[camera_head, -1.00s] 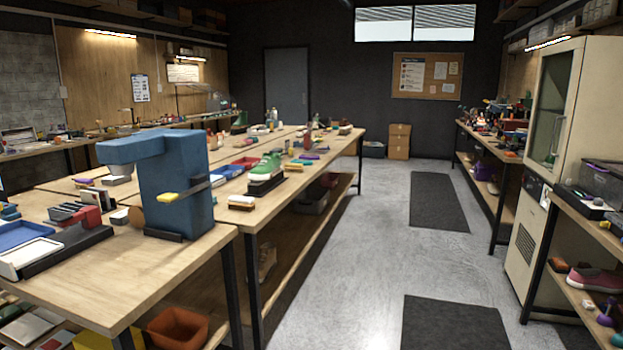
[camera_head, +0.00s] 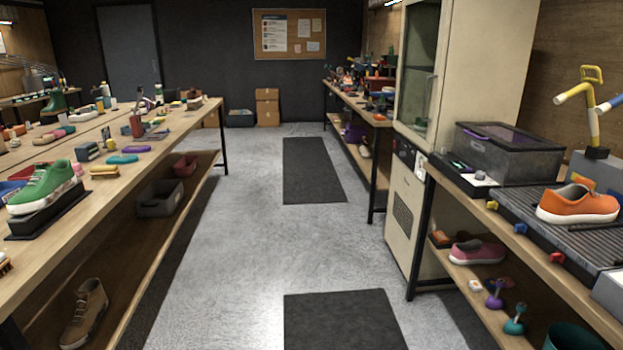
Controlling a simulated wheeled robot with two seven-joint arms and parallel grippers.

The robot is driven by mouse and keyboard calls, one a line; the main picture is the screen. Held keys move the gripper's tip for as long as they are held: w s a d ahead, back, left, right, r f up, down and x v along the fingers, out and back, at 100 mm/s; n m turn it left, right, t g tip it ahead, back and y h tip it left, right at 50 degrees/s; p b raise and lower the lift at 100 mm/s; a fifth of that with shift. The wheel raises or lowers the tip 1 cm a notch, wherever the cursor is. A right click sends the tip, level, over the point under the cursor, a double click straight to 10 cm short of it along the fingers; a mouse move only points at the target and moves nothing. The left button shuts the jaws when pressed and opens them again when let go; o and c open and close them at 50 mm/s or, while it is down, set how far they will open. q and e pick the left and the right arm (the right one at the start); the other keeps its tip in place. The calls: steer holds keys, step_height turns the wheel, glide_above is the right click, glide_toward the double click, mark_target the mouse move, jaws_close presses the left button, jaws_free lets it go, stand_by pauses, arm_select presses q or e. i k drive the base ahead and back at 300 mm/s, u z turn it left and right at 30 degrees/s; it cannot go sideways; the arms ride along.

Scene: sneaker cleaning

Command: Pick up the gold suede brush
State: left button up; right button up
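Neither of my grippers is in view. I cannot pick out the gold suede brush with certainty. A small tan-yellow brush (camera_head: 104,171) lies on the left workbench, right of the green sneaker (camera_head: 43,186). Another brush (camera_head: 4,264) is cut off by the left edge of the picture. Both are too small to identify surely.
The long left workbench (camera_head: 60,240) has several small items on top and a lower shelf. At right, a bench carries a dark lidded bin (camera_head: 508,152) and an orange sneaker (camera_head: 578,202). A tall cream cabinet (camera_head: 478,75) stands behind.

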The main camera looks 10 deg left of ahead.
mark_target(101, 173)
steer(key=u, duration=0.25)
steer(key=i, duration=2.35)
steer(key=u, duration=0.7)
